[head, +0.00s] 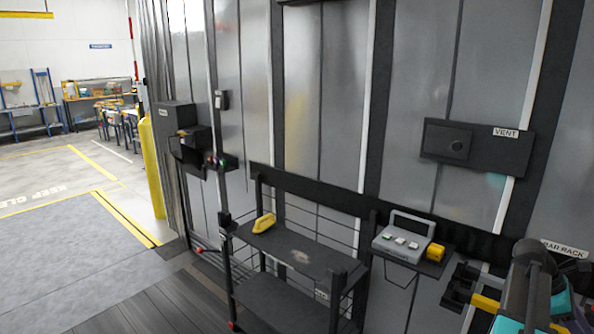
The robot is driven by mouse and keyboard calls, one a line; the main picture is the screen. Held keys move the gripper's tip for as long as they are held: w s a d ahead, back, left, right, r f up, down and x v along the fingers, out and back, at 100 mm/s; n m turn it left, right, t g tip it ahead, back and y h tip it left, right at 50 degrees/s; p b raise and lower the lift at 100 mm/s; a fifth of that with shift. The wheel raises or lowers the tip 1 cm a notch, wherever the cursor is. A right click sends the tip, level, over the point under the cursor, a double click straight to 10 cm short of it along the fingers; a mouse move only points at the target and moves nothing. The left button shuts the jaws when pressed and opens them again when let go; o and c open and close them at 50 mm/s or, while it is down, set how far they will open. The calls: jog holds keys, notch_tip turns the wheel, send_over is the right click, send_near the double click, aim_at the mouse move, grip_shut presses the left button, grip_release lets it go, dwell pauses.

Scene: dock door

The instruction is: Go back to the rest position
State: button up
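My arm, dark with teal parts, shows at the lower right edge of the head view. Black blocks (462,288) stick out to the left of it, with a short yellow piece beside them. I cannot tell whether these blocks are my gripper's fingers or part of the bar rack behind. The arm hides much of that corner, and no object can be made out in a grip.
A black cart (300,252) with a yellow object (264,223) on top stands by the metal wall. A grey control box with buttons (402,243) and a yellow block (435,252) sit on a small shelf. A yellow post (151,165) stands left. Left floor is open.

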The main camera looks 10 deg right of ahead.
jog(key=w+a+f+n, duration=0.4)
jog(key=w+a+f, duration=0.8)
jog(key=f, duration=0.2)
jog(key=w+a+f+n, duration=0.2)
jog(key=a+f+n, duration=0.1)
jog(key=a+f, duration=1.35)
jog(key=s+a+f+m+y, duration=0.2)
jog(key=s+a+f+m, duration=0.3)
jog(key=a, duration=0.5)
jog(key=s+a+f+m+y+b, duration=0.1)
jog(key=s+a+f+m+y, duration=0.1)
jog(key=s+a+f+m, duration=0.3)
jog(key=s+a+f+m+t+y, duration=0.1)
jog(key=s+a+f+m, duration=0.3)
jog(key=s+a+f, duration=0.3)
jog(key=a+f, duration=0.4)
jog(key=a, duration=0.6)
jog(key=shift+s+m+y, duration=0.15)
jog(key=shift+m+y, duration=0.25)
